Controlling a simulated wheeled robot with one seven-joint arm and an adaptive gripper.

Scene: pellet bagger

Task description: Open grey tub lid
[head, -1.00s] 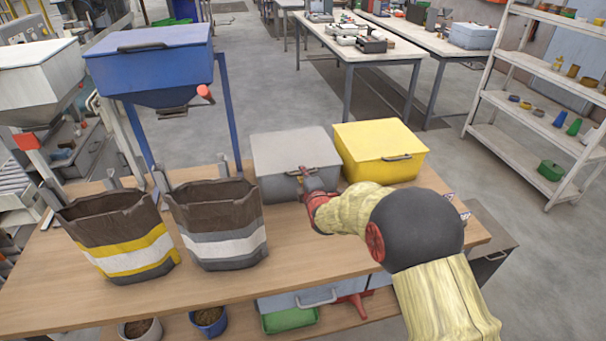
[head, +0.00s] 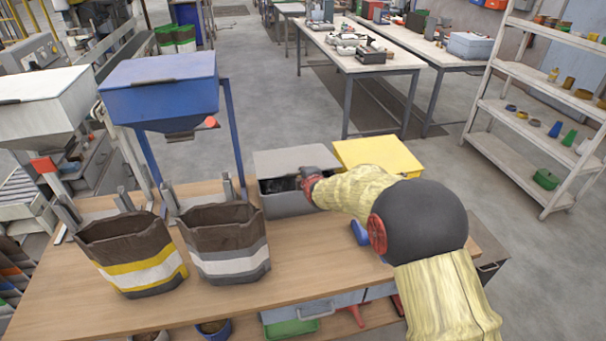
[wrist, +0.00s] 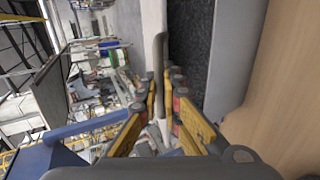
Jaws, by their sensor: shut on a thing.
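The grey tub (head: 285,205) stands on the wooden table. Its grey lid (head: 290,158) is raised at the front, and a dark gap shows between lid and tub. My gripper (head: 308,184) is at the lid's front edge, right of the gap's middle. In the wrist view my gripper (wrist: 163,92) is shut on the grey lid handle (wrist: 160,50). The lid (wrist: 152,18) shows there edge-on as a pale strip, beside the dark inside of the tub and its grey wall (wrist: 236,60). My arm hides the tub's right end in the head view.
A yellow tub (head: 375,153) stands close on the right, partly behind my arm. A small blue thing (head: 360,232) lies on the table (head: 310,265) beside my arm. Two open bags (head: 135,250) stand left, below the blue hopper (head: 160,95).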

